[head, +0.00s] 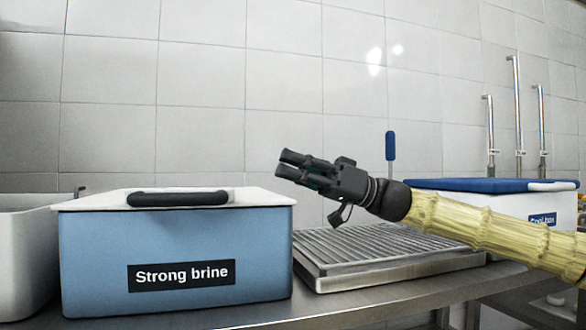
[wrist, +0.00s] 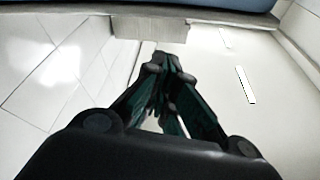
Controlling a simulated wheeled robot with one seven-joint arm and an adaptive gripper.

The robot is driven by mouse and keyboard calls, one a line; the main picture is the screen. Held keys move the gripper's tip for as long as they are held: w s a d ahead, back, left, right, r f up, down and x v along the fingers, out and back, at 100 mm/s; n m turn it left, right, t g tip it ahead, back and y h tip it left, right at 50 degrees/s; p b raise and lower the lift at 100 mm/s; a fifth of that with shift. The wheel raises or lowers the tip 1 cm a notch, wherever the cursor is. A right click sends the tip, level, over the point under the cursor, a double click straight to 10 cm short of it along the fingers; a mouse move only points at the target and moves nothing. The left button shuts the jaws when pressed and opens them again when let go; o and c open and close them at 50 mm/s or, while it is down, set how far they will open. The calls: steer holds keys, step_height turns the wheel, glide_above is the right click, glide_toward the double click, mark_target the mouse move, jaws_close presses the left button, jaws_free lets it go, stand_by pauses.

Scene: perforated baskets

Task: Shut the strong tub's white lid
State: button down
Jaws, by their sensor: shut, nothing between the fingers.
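The strong tub (head: 175,262) is a blue box with a black label reading "Strong brine", standing on the metal counter at the left of the head view. Its white lid (head: 262,197) lies flat across the top, with a black handle (head: 178,198) along the front edge. No gap shows between lid and tub from this side; the back edge is hidden. My gripper (head: 283,163) is shut and empty, above and right of the lid's right end, pointing left and apart from it. In the wrist view its fingertips (wrist: 167,63) meet.
A ribbed metal drain tray (head: 385,250) sits right of the tub, below my gripper. A white box with a blue lid (head: 490,185) stands farther right, behind my arm. A pale basin (head: 25,260) is at the far left. A tiled wall (head: 200,75) closes the back.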

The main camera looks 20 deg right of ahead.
steer(key=d+p, duration=0.4)
steer(key=d, duration=0.5)
steer(key=shift+s+d+r, duration=0.15)
steer(key=shift+s+d, duration=0.1)
